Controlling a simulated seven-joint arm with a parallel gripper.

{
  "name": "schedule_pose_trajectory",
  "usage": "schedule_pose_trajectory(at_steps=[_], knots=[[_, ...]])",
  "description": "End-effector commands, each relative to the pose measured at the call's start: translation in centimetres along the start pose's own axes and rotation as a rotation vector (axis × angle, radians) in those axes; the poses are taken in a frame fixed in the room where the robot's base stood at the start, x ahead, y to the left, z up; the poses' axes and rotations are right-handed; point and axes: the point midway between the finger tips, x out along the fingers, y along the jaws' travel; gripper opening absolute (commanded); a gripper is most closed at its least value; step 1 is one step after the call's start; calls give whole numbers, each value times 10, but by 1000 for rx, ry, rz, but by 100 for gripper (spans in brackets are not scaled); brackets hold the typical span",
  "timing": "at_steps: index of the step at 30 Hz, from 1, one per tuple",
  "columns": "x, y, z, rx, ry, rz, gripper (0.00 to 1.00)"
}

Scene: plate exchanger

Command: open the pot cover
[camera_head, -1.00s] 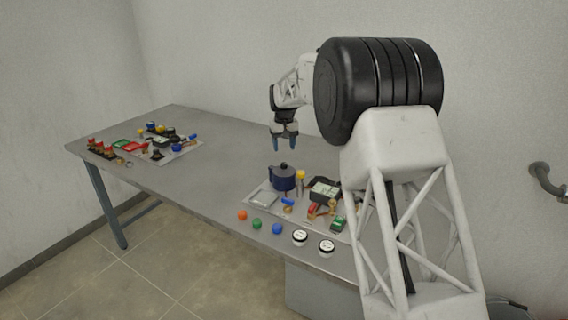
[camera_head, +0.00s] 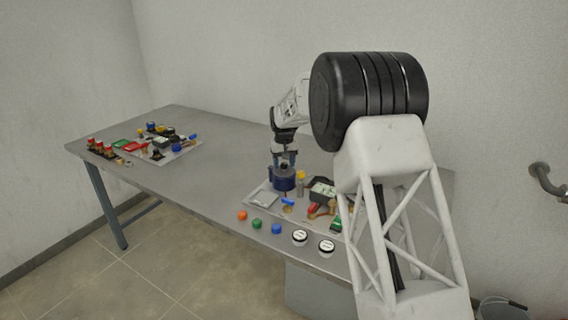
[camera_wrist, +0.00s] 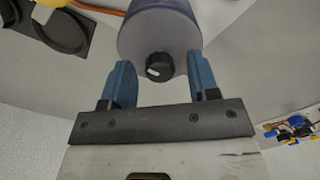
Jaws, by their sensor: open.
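A dark blue pot (camera_head: 283,181) stands on the light tray at the near right part of the table. The wrist view shows its bluish-grey round cover (camera_wrist: 160,32) with a black knob (camera_wrist: 159,67). My gripper (camera_head: 284,163) points down over the pot. In the wrist view its two blue fingers (camera_wrist: 160,75) are apart, one on each side of the cover, with the knob between them. The knob does not touch either finger. I cannot tell whether the fingers touch the cover's edge.
The tray (camera_head: 252,203) also holds several small parts right of the pot. Orange (camera_head: 242,215), green (camera_head: 257,223) and blue (camera_head: 276,229) round pieces and two white-topped discs (camera_head: 299,237) lie along the front edge. Another parts tray (camera_head: 190,153) lies far left. The table between the trays is clear.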

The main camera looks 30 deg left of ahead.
Motion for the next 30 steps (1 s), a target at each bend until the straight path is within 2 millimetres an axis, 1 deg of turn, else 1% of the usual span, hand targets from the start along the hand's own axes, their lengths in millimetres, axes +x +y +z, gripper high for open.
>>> schedule_pose_trajectory(at_steps=[5,6,16,17,25,30], knots=[[0,0,0,0,0,0,55],[0,0,0,0,0,0,52],[0,0,0,0,0,0,1],[0,0,0,0,0,0,0],[0,0,0,-8,0,0,0],[0,2,-2,-43,-1,0,0]])
